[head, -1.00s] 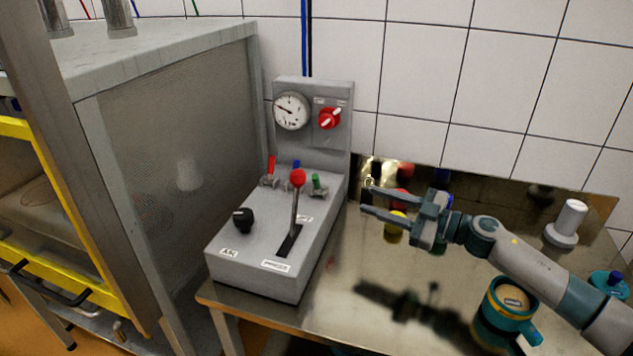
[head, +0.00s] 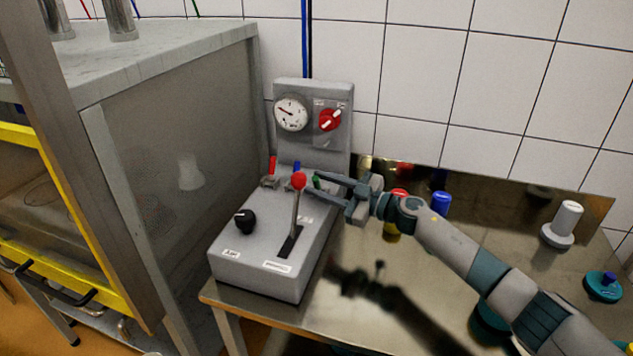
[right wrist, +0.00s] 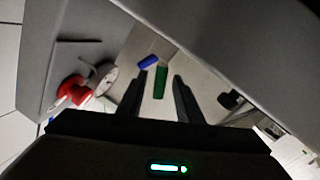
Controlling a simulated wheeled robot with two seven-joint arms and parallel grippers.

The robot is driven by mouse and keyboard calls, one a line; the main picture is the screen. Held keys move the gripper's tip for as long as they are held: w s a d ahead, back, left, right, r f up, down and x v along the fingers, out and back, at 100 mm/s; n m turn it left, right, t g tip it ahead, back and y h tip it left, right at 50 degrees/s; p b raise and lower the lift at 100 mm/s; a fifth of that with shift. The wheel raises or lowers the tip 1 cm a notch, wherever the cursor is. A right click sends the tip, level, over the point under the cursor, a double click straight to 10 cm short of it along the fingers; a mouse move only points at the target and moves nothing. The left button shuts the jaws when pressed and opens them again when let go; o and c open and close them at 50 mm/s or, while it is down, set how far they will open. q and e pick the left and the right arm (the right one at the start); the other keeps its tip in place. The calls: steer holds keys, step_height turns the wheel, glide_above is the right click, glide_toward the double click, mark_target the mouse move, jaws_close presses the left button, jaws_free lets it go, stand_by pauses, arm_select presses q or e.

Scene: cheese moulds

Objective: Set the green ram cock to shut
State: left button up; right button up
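The green ram cock (head: 316,181) is on the grey control box (head: 240,268), right of the blue cock (head: 296,167) and the red cock (head: 273,165). My right gripper (head: 311,184) has reached in from the right, its fingertips at the green cock. In the right wrist view the green handle (right wrist: 160,82) shows between the two spread fingers (right wrist: 160,88), with the blue handle (right wrist: 149,61) just beyond the left fingertip. The fingers are open; whether either touches the handle I cannot tell. The green cock's base is mostly hidden in the head view. My left gripper is not in view.
A red-knobbed lever (head: 299,181) stands close in front of the cocks. A gauge (head: 291,112) and a red rotary switch (head: 330,119) are on the upright panel behind. A black knob (head: 244,221) is at the box's front left. Several small items stand on the steel table (head: 430,290).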

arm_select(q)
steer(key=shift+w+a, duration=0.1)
arm_select(e)
steer(key=shift+w+a, duration=0.35)
steer(key=shift+a, duration=0.3)
